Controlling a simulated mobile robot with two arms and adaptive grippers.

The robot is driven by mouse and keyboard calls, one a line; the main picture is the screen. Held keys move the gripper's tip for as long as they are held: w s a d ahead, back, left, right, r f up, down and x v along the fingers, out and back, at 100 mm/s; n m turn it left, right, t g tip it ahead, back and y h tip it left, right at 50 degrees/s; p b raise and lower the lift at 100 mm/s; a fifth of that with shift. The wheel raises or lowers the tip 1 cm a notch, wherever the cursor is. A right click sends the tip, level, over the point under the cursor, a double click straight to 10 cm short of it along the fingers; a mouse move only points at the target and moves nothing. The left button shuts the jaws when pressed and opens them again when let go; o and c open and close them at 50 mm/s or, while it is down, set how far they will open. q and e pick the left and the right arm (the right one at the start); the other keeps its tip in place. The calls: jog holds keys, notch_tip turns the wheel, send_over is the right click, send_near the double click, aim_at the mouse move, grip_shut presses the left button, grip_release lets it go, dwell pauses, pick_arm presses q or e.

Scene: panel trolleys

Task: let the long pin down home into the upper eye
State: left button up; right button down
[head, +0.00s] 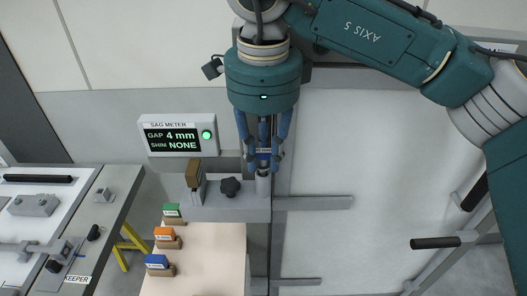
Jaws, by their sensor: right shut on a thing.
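My right gripper (264,160) points straight down and is shut on the long pin (263,153), which is mostly hidden between the blue fingers. The pin looks upright. Directly below the fingertips is the upper eye (263,185), a grey upright cylinder at the right end of a grey bracket. The pin and the eye look in line; I cannot tell how deep the pin's tip sits in the eye. My left gripper is not in view.
The sag meter (178,136) reads gap 4 mm, shim none, with a green light. A black knob (230,187) and a brown block (193,174) sit close left of the eye. Green, orange and blue tagged blocks stand on a pale board (215,265). A white panel (370,150) fills the right.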

jog(key=shift+f+b, duration=0.75)
jog(key=shift+f, duration=0.15)
jog(key=c, duration=1.4)
grip_release()
jog(key=shift+r, duration=0.1)
jog(key=shift+s, duration=0.1)
jog(key=shift+r, duration=0.1)
jog(key=shift+r+p, duration=0.85)
jog(key=shift+r, duration=0.3)
jog(key=r+p, duration=0.2)
jog(key=r, duration=0.1)
jog(key=r+p, duration=0.1)
jog(key=r, duration=0.1)
jog(key=shift+s+r, duration=0.25)
